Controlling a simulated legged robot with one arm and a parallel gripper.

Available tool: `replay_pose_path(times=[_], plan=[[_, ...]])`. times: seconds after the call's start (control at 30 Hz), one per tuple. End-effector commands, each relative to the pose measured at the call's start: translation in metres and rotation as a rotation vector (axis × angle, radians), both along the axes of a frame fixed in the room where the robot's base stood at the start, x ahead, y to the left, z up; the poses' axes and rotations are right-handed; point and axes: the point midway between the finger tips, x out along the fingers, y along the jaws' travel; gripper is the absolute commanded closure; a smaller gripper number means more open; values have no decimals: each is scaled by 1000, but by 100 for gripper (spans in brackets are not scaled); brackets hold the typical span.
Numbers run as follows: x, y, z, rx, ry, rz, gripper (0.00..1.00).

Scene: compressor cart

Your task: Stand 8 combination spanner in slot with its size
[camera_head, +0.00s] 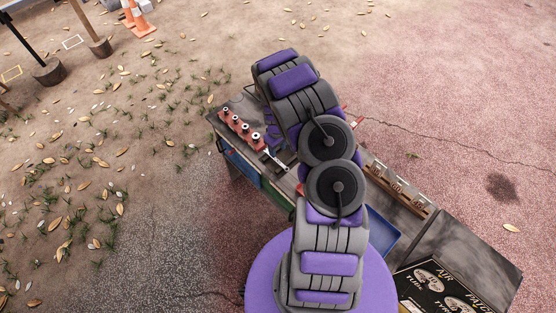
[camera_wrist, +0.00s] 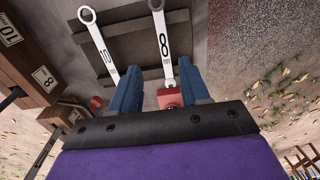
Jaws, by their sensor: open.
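The 8 combination spanner (camera_wrist: 163,44) is silver with a white label marked 8. In the wrist view its ring end points up and its lower end reaches a red block (camera_wrist: 169,97). My gripper (camera_wrist: 158,72) is open, with blue fingers on either side of the spanner's lower part; the right finger is closer to it. The 10 spanner (camera_wrist: 101,45) lies to the left, outside the left finger. A wooden slotted rack (camera_wrist: 28,68) at the left shows labels 10 and 8. The rack also shows in the head view (camera_head: 400,188). My arm hides the gripper there.
A red rail (camera_head: 242,128) with several knobs runs along the cart's left side. A blue bin (camera_head: 382,236) sits beside my arm. The cart's grey top (camera_head: 455,248) is bare at the right.

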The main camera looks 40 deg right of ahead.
Motion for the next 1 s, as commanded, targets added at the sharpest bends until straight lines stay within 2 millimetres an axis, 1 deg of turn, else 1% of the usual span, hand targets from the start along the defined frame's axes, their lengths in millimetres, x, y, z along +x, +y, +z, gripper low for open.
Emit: replay_pose_path(times=[0.03,0.17,0.27,0.4,0.5,0.6,0.8,0.83,1.0], plan=[[0,2,-4,-2,1,2,54],[-1,4,-9,-6,0,2,54],[-2,1,-21,-4,0,-1,54],[-4,-4,-44,1,2,0,54],[-4,-4,-55,3,2,1,54],[-4,-4,-59,3,1,0,54],[-3,-2,-58,-1,1,1,54],[-3,-1,-58,-2,1,1,55],[-3,0,-57,-4,1,1,72]])
